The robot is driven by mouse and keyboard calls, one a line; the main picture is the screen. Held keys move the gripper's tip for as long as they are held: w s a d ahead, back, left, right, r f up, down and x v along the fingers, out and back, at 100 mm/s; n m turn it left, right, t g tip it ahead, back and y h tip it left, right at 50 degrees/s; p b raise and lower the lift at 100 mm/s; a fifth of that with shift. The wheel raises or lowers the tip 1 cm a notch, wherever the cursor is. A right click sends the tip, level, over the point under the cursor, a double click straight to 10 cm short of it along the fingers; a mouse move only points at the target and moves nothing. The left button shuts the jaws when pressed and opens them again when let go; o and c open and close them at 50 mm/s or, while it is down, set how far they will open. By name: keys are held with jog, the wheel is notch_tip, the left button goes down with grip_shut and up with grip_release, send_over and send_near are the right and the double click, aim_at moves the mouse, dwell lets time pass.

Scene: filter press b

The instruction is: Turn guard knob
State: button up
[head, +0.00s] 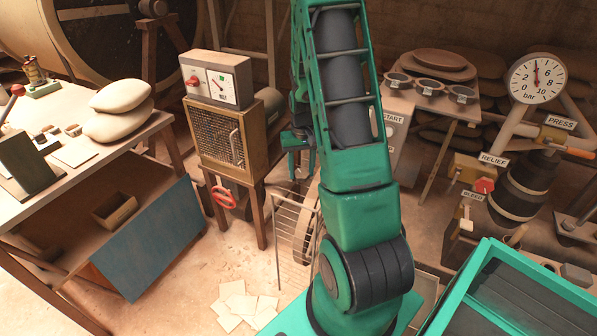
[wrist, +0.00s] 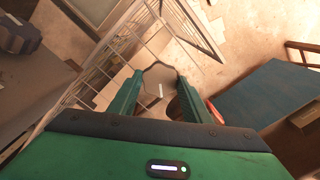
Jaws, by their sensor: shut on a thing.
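The guard knob (wrist: 160,77) is a grey-brown, many-sided disc with a short white mark on its face, in the middle of the wrist view. My gripper (wrist: 159,84) is shut on it, with one green finger on each side. The wire guard (wrist: 118,45) slants up to the left of the knob. In the head view the wire guard (head: 291,240) stands on the floor in front of a round wheel (head: 304,236). My gripper shows there only partly beside my arm (head: 298,145), and I cannot make out the knob.
A cabinet with a mesh front (head: 218,135) and red handwheel (head: 223,197) stands left of the guard. A workbench with a blue panel (head: 150,240) is further left. Paper sheets (head: 241,302) lie on the floor. A press with a gauge (head: 537,78) stands right.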

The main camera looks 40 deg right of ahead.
aim_at(302, 173)
jog(key=m, duration=0.4)
jog(key=shift+s+m, duration=0.1)
jog(key=shift+m, duration=2.2)
jog(key=o, duration=1.1)
jog(key=shift+c, duration=0.2)
jog(key=shift+r, duration=0.3)
notch_tip(302, 173, up, 10)
